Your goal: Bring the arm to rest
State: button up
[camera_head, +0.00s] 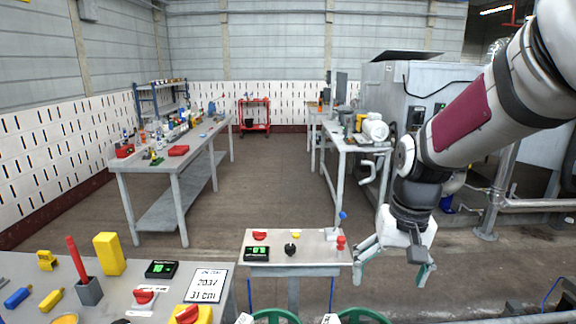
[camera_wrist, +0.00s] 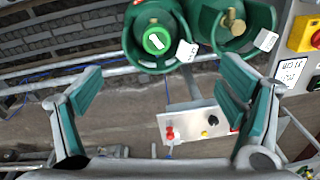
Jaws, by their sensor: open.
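My arm reaches in from the right of the head view and hangs downward. My gripper (camera_head: 392,272) is at its end, with its fingers spread and nothing between them. In the wrist view the two green-padded fingers of my gripper (camera_wrist: 160,95) stand wide apart. In the head view it is in the air, to the right of the small control table (camera_head: 268,258).
Two green cylinders (camera_wrist: 147,57) (camera_wrist: 222,38) show in the wrist view. A front-left bench (camera_head: 25,262) holds a yellow block (camera_head: 109,254), a display (camera_head: 161,269) and a sign (camera_head: 205,286). A large grey machine (camera_head: 385,85) stands behind my arm. The middle floor is clear.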

jog(key=s+r+n+t, duration=0.1)
jog(key=s+r, duration=0.3)
jog(key=s, duration=0.5)
jog(key=s+r+t, duration=0.3)
jog(key=s+r, duration=0.1)
jog(key=s, duration=0.5)
jog(key=shift+s+d+r+n+h, duration=0.25)
jog(key=shift+s+r+n+h, duration=0.1)
jog(key=shift+s+n+h, duration=0.05)
dwell(0.3)
